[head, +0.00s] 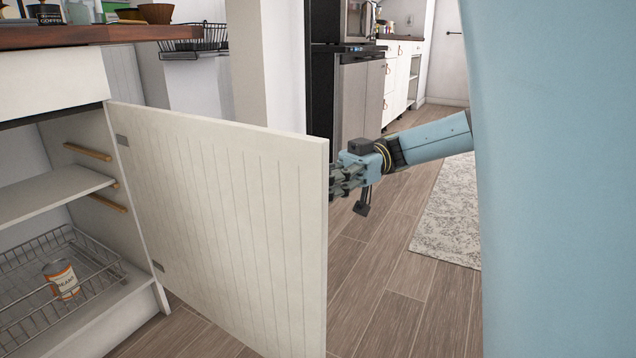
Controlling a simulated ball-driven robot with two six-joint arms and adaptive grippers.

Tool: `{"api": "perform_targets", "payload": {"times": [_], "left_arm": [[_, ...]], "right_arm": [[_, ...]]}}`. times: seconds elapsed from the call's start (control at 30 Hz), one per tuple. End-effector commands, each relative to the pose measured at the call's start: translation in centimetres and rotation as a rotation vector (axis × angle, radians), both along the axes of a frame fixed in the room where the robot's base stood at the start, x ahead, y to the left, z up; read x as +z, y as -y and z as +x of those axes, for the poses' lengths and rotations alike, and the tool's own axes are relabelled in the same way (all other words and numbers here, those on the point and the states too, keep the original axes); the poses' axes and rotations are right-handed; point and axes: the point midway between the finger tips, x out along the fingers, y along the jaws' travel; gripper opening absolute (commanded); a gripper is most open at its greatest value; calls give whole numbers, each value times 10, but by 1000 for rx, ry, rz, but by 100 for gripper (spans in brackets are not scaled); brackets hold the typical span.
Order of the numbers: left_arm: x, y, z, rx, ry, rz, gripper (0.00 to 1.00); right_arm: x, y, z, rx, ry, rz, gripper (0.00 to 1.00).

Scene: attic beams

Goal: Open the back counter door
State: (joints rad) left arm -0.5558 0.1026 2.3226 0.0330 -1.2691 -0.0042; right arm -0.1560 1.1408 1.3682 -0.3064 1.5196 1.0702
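The white grooved counter door (220,220) stands wide open, swung out from the cabinet (125,225) on hinges at its left edge. My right gripper (342,180) is at the free right edge of the door, with its fingers pointing left toward it. The fingertips are partly hidden at the door's edge, so I cannot tell whether they touch it or how far apart they are. My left gripper is not in view.
Inside the cabinet are a shelf (50,193) and a wire basket (88,250) with a can (62,279). A wooden countertop (90,35) is above. Wood floor (385,265) is clear right of the door, with a rug (447,220) beyond.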

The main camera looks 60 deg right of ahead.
Motion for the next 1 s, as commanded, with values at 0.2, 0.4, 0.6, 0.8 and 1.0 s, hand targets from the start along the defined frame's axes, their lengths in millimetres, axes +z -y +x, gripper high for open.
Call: {"api": "perform_targets", "payload": {"times": [0.2, 0.4, 0.6, 0.8, 1.0], "left_arm": [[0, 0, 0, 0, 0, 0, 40], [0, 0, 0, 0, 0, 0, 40], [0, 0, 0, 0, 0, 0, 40], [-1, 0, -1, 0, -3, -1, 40], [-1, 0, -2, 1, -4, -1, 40]], "right_arm": [[-2, 2, 2, -12, -4, -5, 0], [-2, 2, 2, -11, -4, -5, 30], [-2, 1, 1, -7, -4, -5, 44], [-1, 1, 1, -5, -2, -3, 44], [-1, 16, -3, -8, -2, -4, 44]]}}
